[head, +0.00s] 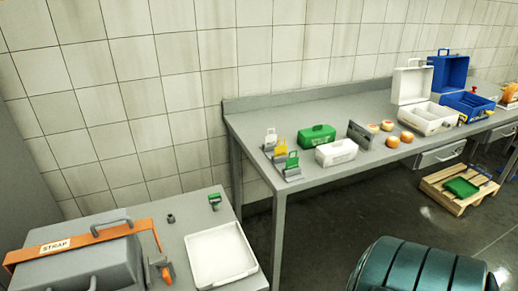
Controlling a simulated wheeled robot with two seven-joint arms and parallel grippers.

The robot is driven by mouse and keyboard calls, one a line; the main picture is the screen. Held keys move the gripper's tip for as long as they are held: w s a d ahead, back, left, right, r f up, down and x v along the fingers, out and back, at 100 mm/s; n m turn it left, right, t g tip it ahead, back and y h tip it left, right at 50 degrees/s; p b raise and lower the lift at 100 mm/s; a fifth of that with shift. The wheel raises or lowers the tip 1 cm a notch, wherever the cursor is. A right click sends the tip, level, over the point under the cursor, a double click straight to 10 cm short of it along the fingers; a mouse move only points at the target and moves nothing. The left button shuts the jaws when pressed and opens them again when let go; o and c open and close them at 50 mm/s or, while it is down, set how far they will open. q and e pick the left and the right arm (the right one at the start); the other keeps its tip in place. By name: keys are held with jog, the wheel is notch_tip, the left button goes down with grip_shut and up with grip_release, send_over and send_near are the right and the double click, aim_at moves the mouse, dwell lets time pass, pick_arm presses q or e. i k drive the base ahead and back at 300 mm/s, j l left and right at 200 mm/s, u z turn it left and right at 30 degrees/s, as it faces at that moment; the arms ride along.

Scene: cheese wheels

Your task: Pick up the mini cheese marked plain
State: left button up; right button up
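Several small round orange items (407,137), which look like the mini cheeses, sit on the long grey table (345,104) in the head view. Two with pale tops (373,128) are at the back, and others (392,142) are nearer the front edge. Any marking on them is too small to read, so I cannot tell which is plain. An upright grey plate (361,135) stands just left of them. Neither of my grippers is in view.
Left of the cheeses are a white box (336,152), a green box (318,134) and small tag holders (288,164). Open white (428,117) and blue (467,104) cases stand to the right. A nearer table holds a white tray (220,254) and orange-strapped case (75,262). A teal ribbed object (420,268) is in front.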

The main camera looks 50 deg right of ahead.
aim_at(386, 125)
jog(key=z, duration=2.5)
jog(key=i+l+z, duration=0.3)
jog(key=i, duration=0.8)
jog(key=i+j+z, duration=0.1)
jog(key=i+z, duration=0.25)
jog(key=i, duration=0.75)
